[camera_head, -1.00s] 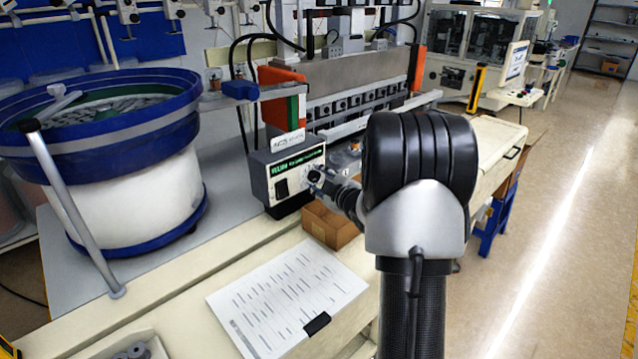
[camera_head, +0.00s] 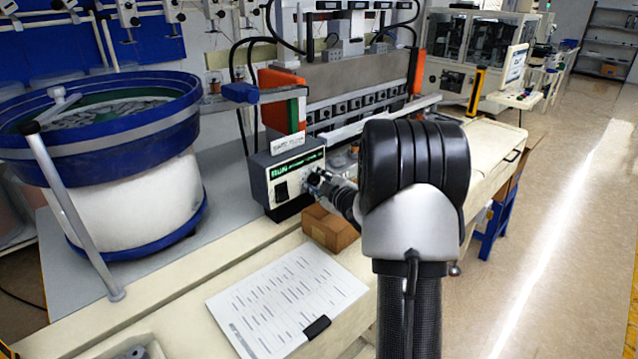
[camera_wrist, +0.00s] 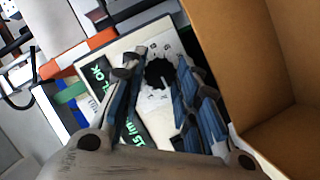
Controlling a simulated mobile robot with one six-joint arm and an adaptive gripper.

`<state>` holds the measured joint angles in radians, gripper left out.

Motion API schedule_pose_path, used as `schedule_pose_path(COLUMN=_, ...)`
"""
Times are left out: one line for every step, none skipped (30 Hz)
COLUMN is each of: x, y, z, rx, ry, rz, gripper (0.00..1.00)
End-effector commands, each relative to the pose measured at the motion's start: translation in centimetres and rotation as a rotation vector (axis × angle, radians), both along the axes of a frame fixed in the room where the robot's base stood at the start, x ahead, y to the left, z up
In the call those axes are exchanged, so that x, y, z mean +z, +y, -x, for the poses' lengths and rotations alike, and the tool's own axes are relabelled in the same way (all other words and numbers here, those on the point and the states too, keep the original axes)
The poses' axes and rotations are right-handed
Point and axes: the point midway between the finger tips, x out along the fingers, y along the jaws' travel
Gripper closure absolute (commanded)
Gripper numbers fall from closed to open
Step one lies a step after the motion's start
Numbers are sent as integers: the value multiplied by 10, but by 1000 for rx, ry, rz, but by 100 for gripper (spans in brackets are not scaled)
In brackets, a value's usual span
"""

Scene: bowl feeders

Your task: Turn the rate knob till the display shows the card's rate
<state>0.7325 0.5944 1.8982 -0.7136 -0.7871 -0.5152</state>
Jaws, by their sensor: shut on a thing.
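The controller box (camera_head: 283,188) stands on the bench beside the bowl feeder, with a lit green display (camera_head: 297,163) on its front. The display's characters are too small and blurred to read; part of its green text also shows tilted in the wrist view (camera_wrist: 133,125). A small white card (camera_head: 287,143) stands on top of the box, its print unreadable. The dark rate knob (camera_wrist: 160,72) sits on the white panel between my fingers in the wrist view. My gripper (camera_head: 316,181) is shut on the knob, which it mostly hides in the head view.
A cardboard box (camera_head: 330,228) stands just below my gripper; its open inside fills the right of the wrist view. A printed sheet (camera_head: 280,300) with a black clip lies on the bench. The blue-rimmed bowl feeder (camera_head: 100,130) stands to the left.

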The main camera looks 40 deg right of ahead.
Motion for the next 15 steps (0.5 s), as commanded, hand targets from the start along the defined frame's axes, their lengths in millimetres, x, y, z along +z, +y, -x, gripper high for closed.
schedule_pose_path(x=0, y=0, z=0, rx=0, ry=1, rz=-1, gripper=95)
schedule_pose_path(x=0, y=0, z=0, rx=0, ry=1, rz=-3, gripper=95)
schedule_pose_path(x=1, y=0, z=0, rx=1, ry=1, rz=-8, gripper=95)
schedule_pose_path(x=1, y=0, z=0, rx=1, ry=2, rz=-13, gripper=95)
schedule_pose_path(x=1, y=0, z=0, rx=0, ry=2, rz=-20, gripper=95)
schedule_pose_path(x=2, y=0, z=0, rx=0, ry=3, rz=-29, gripper=95)
schedule_pose_path(x=3, y=0, z=0, rx=1, ry=4, rz=-38, gripper=95)
schedule_pose_path(x=4, y=0, z=0, rx=0, ry=5, rz=-51, gripper=95)
schedule_pose_path(x=4, y=-1, z=0, rx=0, ry=7, rz=-68, gripper=95)
schedule_pose_path(x=4, y=-1, z=0, rx=0, ry=8, rz=-85, gripper=95)
schedule_pose_path(x=5, y=-1, z=0, rx=1, ry=11, rz=-100, gripper=95)
schedule_pose_path(x=6, y=-1, z=0, rx=0, ry=13, rz=-126, gripper=95)
schedule_pose_path(x=6, y=-1, z=0, rx=-1, ry=14, rz=-147, gripper=95)
schedule_pose_path(x=7, y=-1, z=0, rx=0, ry=17, rz=-170, gripper=95)
schedule_pose_path(x=8, y=-2, z=0, rx=-1, ry=19, rz=-202, gripper=95)
